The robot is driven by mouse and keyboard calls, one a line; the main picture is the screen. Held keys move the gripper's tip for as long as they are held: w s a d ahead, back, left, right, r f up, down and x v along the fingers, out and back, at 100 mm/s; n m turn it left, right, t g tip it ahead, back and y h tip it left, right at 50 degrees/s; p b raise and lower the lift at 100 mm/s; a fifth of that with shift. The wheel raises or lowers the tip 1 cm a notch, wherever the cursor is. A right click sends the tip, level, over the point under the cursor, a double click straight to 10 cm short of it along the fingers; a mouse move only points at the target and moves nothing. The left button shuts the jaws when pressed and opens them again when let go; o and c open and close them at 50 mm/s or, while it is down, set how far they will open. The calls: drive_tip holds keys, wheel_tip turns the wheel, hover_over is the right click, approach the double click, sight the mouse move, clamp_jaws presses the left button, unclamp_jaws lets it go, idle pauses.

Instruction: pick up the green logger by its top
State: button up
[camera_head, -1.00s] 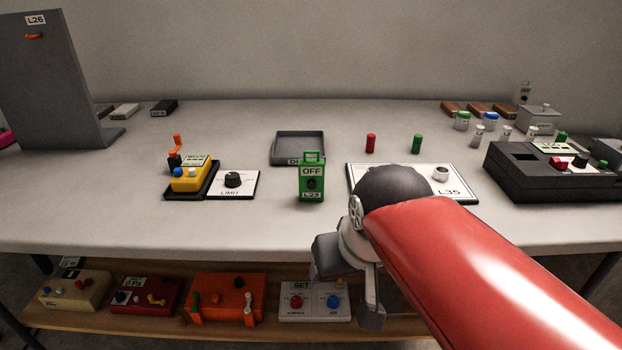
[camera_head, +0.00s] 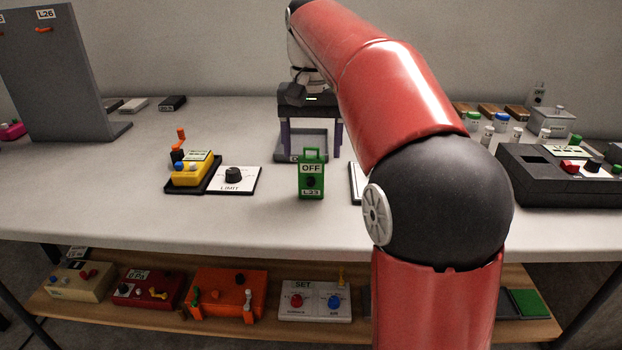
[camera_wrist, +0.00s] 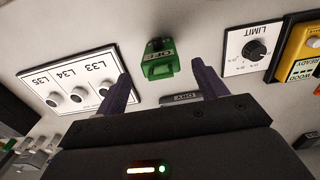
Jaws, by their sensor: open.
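My gripper (camera_head: 311,156) is open and empty, fingers pointing down, behind the logger over the dark grey tray (camera_head: 287,156). In the wrist view my gripper (camera_wrist: 160,75) has its two purple fingers spread apart, with the logger not touched by either.
The LIMIT dial plate (camera_head: 233,180) and a yellow meter (camera_head: 192,172) stand left of the logger. A white panel with several knobs (camera_wrist: 78,82) lies on its other side, mostly hidden by my arm in the head view. A black device (camera_head: 562,185) stands at the right.

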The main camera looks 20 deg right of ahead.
sight(311, 157)
wheel_tip(311, 157, down, 6)
drive_tip(key=shift+s+r+b, duration=0.1)
drive_tip(key=shift+r+b, duration=0.1)
drive_tip(key=shift+b, duration=0.3)
drive_tip(key=c, duration=1.1)
